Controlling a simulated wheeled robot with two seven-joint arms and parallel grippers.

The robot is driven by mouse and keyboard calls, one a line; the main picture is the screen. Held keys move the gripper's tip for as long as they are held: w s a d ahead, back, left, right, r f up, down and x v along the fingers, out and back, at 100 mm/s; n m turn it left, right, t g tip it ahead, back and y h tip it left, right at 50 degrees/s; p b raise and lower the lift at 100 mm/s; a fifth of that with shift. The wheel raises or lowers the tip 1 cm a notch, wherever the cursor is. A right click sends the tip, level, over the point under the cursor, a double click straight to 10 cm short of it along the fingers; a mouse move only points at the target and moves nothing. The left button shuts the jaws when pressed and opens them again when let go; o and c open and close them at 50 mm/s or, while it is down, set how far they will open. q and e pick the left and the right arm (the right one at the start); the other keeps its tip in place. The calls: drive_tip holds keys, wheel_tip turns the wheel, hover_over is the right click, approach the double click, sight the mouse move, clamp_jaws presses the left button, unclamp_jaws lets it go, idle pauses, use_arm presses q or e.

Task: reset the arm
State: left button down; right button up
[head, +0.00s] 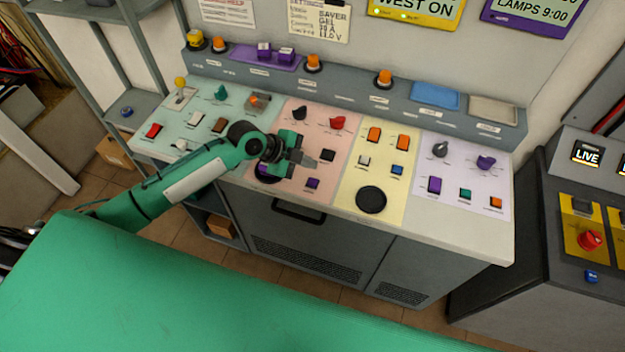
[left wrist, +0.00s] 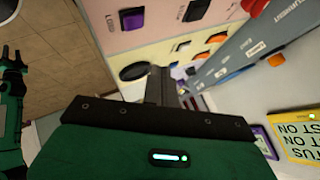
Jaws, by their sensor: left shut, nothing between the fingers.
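My left arm reaches in from the left in the head view, over the control console (head: 440,232). Its gripper (head: 314,160) is shut and empty, above the pink panel (head: 318,190). The shut fingers (left wrist: 158,86) also show in the left wrist view, pointing over the console. The gripper hides part of the pink panel and of a round purple control (head: 264,178). The right gripper is not in the head view.
The yellow panel (head: 391,133) has a round black pad (head: 371,199); the lilac panel (head: 462,210) lies right of it. A raised back ledge (head: 350,88) carries orange buttons and trays. A dark cabinet (head: 530,250) stands right. Tiled floor (left wrist: 45,45) is open beside the console.

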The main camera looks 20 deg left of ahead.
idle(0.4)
use_arm(q)
drive_tip(key=s+d+f+n+y, duration=0.1)
drive_tip(key=s+d+n, duration=0.15)
drive_tip(key=s, duration=0.45)
drive_tip(key=s+d+f+n+y, duration=0.1)
drive_tip(key=s+d+f+n, duration=0.1)
drive_tip(key=s+n, duration=0.35)
drive_tip(key=s+a+r+n+g+y, duration=0.1)
drive_tip(key=s+a+n+y, duration=0.2)
drive_tip(key=s+a+n, duration=0.35)
drive_tip(key=s+a+n+g+y, duration=0.15)
drive_tip(key=s+a+n, duration=0.25)
drive_tip(key=s, duration=0.6)
wheel_tip(320, 180, down, 31)
drive_tip(key=b, duration=0.2)
drive_tip(key=s+a+f+g+y+b, duration=0.1)
drive_tip(key=s+a+f+b, duration=0.1)
drive_tip(key=s+f, duration=1.7)
drive_tip(key=shift+s+a+f+m+g, duration=0.35)
drive_tip(key=shift+f, duration=1.5)
